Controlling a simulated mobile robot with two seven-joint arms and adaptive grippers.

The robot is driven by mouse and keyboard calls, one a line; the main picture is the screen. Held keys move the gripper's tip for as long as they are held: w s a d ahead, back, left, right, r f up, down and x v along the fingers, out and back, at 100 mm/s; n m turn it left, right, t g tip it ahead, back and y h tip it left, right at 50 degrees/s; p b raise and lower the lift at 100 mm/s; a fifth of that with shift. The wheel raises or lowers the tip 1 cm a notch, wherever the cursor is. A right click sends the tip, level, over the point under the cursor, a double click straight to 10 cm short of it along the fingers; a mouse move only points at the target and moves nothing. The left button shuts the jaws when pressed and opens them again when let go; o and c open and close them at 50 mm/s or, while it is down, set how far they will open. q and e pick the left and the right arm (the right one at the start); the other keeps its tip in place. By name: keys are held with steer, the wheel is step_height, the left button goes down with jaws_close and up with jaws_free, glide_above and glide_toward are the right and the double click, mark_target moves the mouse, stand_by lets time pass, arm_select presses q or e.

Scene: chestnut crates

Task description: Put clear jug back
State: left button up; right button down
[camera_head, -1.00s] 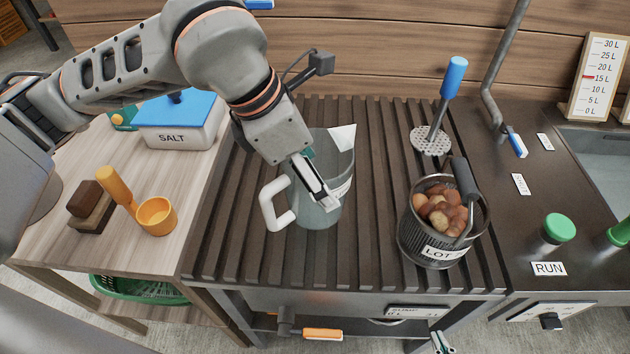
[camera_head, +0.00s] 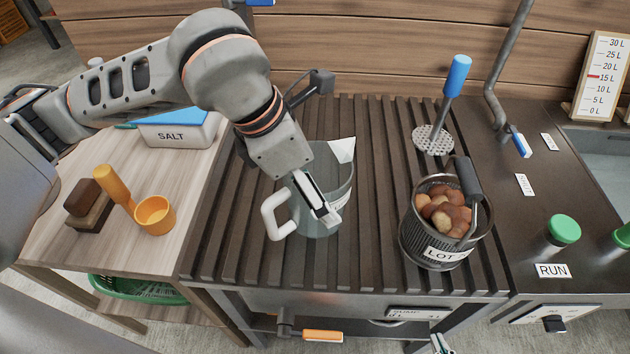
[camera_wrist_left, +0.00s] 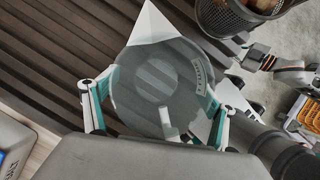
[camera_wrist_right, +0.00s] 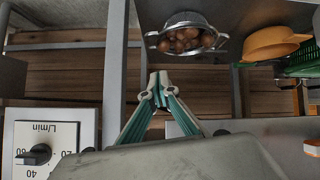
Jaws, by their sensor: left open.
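The clear jug (camera_head: 338,185) is grey and see-through, with a white handle, white spout and label. It stands upright on the dark slatted rack (camera_head: 220,240). My left gripper (camera_head: 322,205) comes down over it from above, one finger showing in front of its wall. The left wrist view shows the jug (camera_wrist_left: 160,80) from above between the two spread fingers of the left gripper (camera_wrist_left: 155,105). I cannot tell whether they touch it. My right gripper (camera_wrist_right: 158,90) has its tips together and holds nothing; it also shows at the bottom of the head view (camera_head: 440,345), below the counter edge.
A mesh pot (camera_head: 425,245) of chestnuts stands right of the jug, with a blue-handled skimmer (camera_head: 440,115) behind it. A salt box (camera_head: 170,132), an orange ladle (camera_head: 154,215) and a brown block (camera_head: 90,205) are on the left table. A green button (camera_head: 563,229) is at right.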

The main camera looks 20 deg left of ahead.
arm_select(q)
steer(key=shift+p+v, duration=1)
steer(key=shift+v, duration=5.05)
